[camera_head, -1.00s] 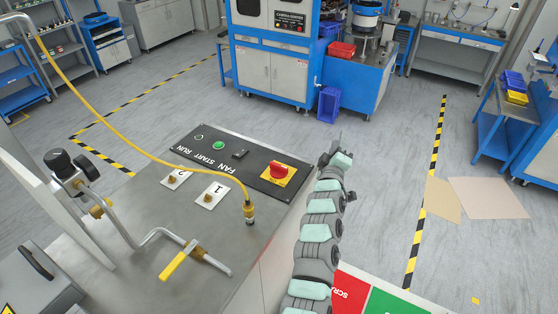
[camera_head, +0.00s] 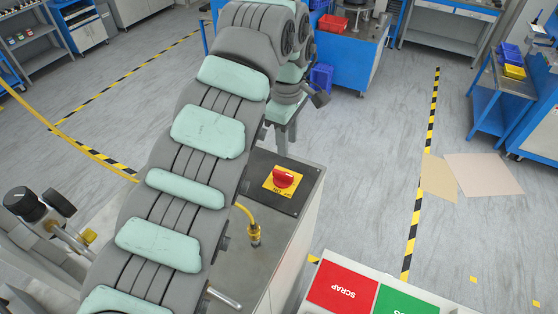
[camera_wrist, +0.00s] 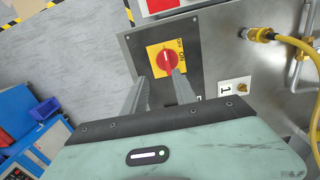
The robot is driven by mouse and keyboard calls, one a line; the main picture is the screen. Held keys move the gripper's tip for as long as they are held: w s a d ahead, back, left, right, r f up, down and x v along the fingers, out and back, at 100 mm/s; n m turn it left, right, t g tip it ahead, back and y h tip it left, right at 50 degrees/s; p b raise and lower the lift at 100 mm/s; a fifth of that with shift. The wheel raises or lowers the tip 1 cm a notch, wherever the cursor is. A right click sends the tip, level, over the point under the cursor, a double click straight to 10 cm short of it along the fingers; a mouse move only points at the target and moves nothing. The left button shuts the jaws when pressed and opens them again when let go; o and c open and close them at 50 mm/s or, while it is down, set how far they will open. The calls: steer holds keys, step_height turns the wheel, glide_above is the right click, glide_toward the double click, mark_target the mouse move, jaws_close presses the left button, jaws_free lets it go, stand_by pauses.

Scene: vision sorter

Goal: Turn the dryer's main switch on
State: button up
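The red rotary switch (camera_head: 283,178) sits on a yellow plate marked ON and OFF, on a black panel (camera_head: 296,205) at the end of the metal cabinet top. In the wrist view the red knob (camera_wrist: 167,61) is just beyond the fingertips. My gripper (camera_wrist: 160,77) is open, with a gap between its two grey fingers and nothing held. Its fingers point at the yellow plate. I cannot tell whether either finger touches the knob, nor its exact setting.
A yellow hose with a brass fitting (camera_head: 254,233) stands on the cabinet top close to the panel. A white plate marked 1 (camera_wrist: 235,90) is beside the panel. A red SCRAP area (camera_head: 342,288) and a green one (camera_head: 402,303) lie at the front. Open floor is to the right.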

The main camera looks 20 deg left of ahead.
mark_target(283, 173)
steer(key=f, duration=0.7)
steer(key=s+f, duration=0.1)
steer(key=f, duration=0.2)
steer(key=shift+a+f, duration=0.25)
steer(key=shift+c, duration=0.4)
jaws_close()
